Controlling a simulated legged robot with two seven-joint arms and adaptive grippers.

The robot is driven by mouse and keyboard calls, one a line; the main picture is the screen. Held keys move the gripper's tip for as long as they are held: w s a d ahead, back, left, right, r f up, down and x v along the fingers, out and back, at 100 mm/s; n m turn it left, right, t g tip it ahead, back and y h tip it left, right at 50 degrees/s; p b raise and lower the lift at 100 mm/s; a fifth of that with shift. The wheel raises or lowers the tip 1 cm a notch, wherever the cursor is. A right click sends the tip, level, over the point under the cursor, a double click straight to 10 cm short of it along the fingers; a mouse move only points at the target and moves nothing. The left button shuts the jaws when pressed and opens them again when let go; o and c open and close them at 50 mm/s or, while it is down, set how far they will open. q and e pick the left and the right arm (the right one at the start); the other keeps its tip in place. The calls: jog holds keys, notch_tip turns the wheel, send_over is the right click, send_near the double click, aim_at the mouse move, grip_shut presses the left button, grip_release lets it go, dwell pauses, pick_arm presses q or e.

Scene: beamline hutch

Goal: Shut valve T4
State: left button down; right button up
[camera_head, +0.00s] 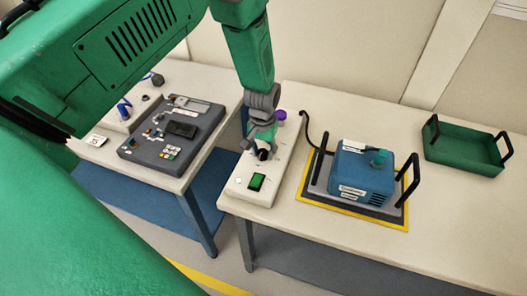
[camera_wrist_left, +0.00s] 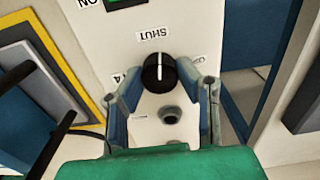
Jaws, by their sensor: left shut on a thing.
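The valve is a black round knob (camera_wrist_left: 159,73) with a white line, on a white panel (camera_wrist_left: 185,125). Its line points straight at the "SHUT" label (camera_wrist_left: 154,33), which reads upside down in the left wrist view. A partly hidden label beside the knob shows what looks like a 4. My left gripper (camera_wrist_left: 160,88) has its fingers on either side of the knob and is shut on it. In the head view, the left gripper (camera_head: 262,146) reaches down onto the white panel (camera_head: 240,192), covering much of the knob (camera_head: 263,154). My right gripper is not in view.
A green switch (camera_head: 256,182) and a purple knob (camera_head: 281,115) are on the same panel. A blue box (camera_head: 360,172) with black handles beside it stands close on the right. A green tray (camera_head: 465,147) is farther right. A grey console (camera_head: 150,150) is on the left table.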

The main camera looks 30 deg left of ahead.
aim_at(263, 151)
pick_arm(q)
jog(key=shift+s+n, duration=0.1)
jog(key=shift+n, duration=1)
jog(key=c, duration=1.2)
grip_release()
jog(key=shift+r, duration=0.15)
notch_tip(263, 151, up, 12)
jog(key=shift+f, duration=0.25)
